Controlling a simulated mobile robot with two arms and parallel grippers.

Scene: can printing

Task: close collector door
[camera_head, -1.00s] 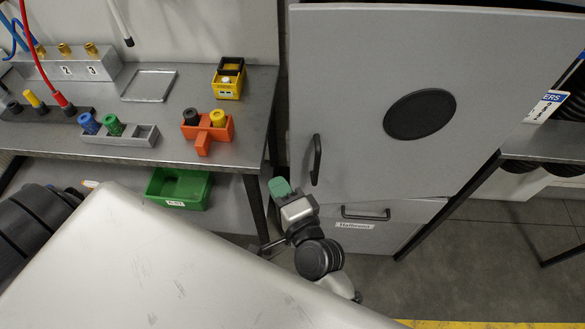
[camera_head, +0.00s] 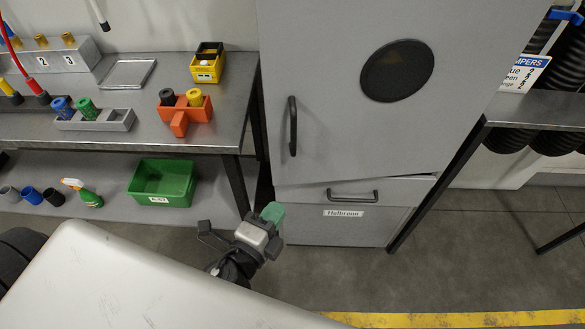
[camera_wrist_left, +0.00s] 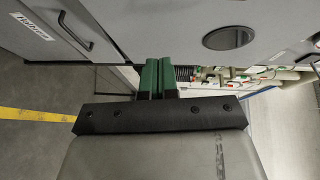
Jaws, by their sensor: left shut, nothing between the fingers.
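The grey cabinet door (camera_head: 340,110) with a round black vent (camera_head: 397,71) and a black vertical handle (camera_head: 292,126) fills the upper middle of the head view. Its bottom edge slants against the drawer front (camera_head: 365,220) below, so it looks slightly ajar. In the left wrist view the door (camera_wrist_left: 180,25) is at the upper right. My left gripper (camera_head: 272,213) is shut and empty, its green fingertips below the handle near the cabinet's lower left corner. The fingertips (camera_wrist_left: 157,78) are together in the left wrist view. Contact with the cabinet cannot be told. My right gripper is not seen.
A metal workbench (camera_head: 150,133) at the left carries an orange holder (camera_head: 180,123) and a yellow box (camera_head: 208,62). A green bin (camera_head: 162,183) sits on its lower shelf. Another table (camera_head: 545,108) stands at the right. The floor between is clear, with a yellow line (camera_head: 450,319).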

